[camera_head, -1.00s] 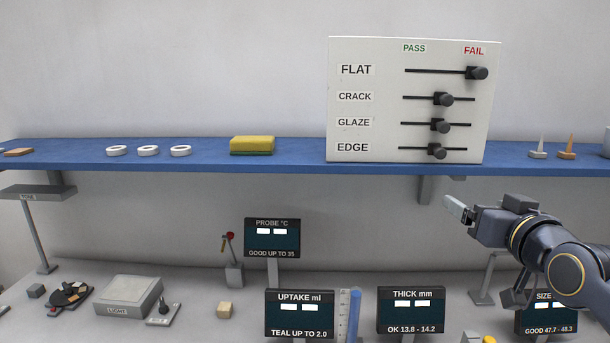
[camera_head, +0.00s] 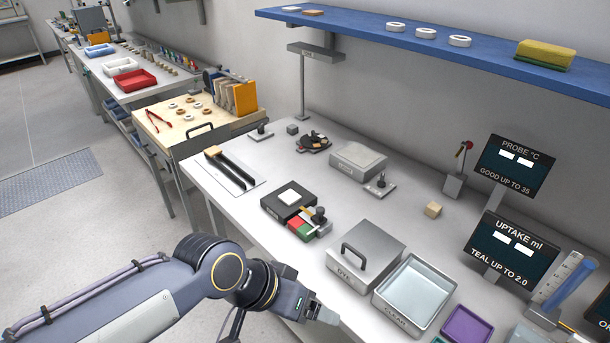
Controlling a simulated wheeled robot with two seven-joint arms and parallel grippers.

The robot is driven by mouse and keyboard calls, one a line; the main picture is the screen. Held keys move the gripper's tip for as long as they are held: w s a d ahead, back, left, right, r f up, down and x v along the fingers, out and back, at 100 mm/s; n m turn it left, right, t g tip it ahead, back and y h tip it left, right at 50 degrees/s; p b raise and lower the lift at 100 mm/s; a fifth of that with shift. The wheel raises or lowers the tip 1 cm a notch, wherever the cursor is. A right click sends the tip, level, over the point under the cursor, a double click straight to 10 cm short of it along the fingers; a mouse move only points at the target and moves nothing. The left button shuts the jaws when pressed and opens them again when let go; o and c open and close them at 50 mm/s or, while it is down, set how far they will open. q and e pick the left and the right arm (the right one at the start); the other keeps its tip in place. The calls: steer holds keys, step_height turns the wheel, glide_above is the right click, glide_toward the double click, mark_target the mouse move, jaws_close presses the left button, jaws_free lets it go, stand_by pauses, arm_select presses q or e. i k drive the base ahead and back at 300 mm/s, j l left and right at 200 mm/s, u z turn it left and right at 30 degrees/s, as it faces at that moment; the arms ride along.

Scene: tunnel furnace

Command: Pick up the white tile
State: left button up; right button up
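A white square tile (camera_head: 289,197) lies on top of a black block-like fixture (camera_head: 273,207) on the grey bench, left of centre. Another small flat white piece (camera_head: 291,9) lies at the left end of the blue shelf, beside an orange-brown one. My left gripper (camera_head: 326,316) is low in the picture, near the bench's front edge. It is apart from the tile, to its lower right. Its fingertips are seen from the side, so their opening cannot be judged, and I see nothing held. My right gripper is out of view.
A lidded grey box (camera_head: 365,257) and a tray of clear liquid (camera_head: 413,292) stand right of my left gripper. A stand with red and green patches (camera_head: 309,222) adjoins the black fixture. A slotted rack (camera_head: 230,169) lies farther left. The blue shelf (camera_head: 400,35) overhangs the bench's back.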

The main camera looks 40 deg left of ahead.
mark_target(288, 197)
steer(key=k+u, duration=0.15)
steer(key=u, duration=0.25)
steer(key=k+j+u, duration=0.1)
steer(key=u, duration=0.3)
steer(key=j+u, duration=0.2)
steer(key=u, duration=0.2)
steer(key=k, duration=0.05)
